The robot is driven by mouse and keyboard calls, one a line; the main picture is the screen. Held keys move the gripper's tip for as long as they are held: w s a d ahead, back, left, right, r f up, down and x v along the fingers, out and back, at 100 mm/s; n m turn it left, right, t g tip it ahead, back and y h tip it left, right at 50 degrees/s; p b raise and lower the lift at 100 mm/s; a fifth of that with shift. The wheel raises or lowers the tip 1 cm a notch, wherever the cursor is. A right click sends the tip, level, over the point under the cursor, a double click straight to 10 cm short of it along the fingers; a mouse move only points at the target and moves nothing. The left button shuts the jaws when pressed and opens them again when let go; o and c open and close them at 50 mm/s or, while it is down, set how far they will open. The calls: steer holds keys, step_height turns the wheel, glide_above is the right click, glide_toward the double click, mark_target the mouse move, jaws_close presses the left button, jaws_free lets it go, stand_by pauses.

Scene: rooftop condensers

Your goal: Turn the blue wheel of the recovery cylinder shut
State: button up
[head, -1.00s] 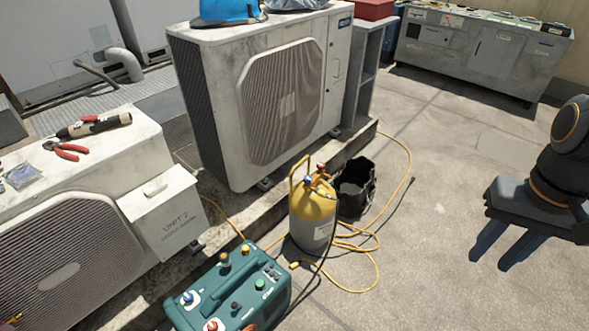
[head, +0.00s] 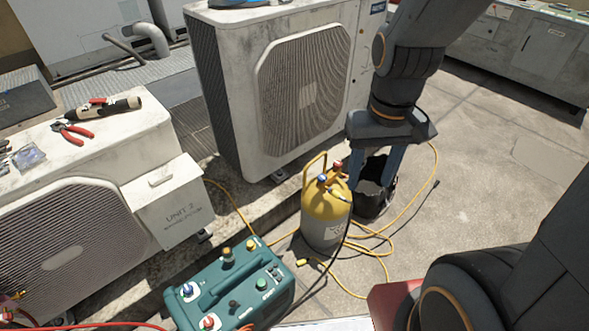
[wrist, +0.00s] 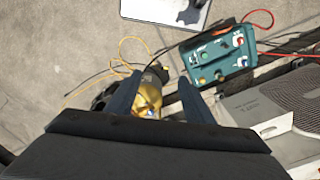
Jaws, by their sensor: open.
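The recovery cylinder (head: 322,232), yellow on top and grey below, stands upright on the paving. Its blue wheel (head: 323,179) sits on top, beside a red one (head: 338,165) under the yellow handle. My gripper (head: 372,186) is open and empty, fingers pointing down, just right of the cylinder top and over the black bucket. In the wrist view my gripper (wrist: 159,78) has the yellow cylinder (wrist: 149,97) showing between its fingers, nearer the left one.
A teal recovery machine (head: 232,286) with coloured knobs stands in front left. The black bucket (head: 368,207) is close behind the cylinder. Yellow hoses (head: 382,250) lie around its foot. Condensers (head: 225,100) stand behind and left. Paving at right is open.

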steer(key=w+f+n+b, duration=0.4)
steer(key=w+f, duration=0.3)
steer(key=w, duration=0.3)
steer(key=w+f+n+b, duration=0.45)
steer(key=w+f, duration=0.25)
steer(key=w, duration=0.3)
steer(key=n+b, duration=0.7)
steer(key=b, duration=0.1)
glide_above(322, 177)
step_height(322, 177, down, 16)
steer(key=shift+r, duration=0.15)
step_height(322, 177, down, 7)
steer(key=shift+w+f, duration=0.1)
steer(key=shift+f, duration=0.05)
steer(key=c, duration=1)
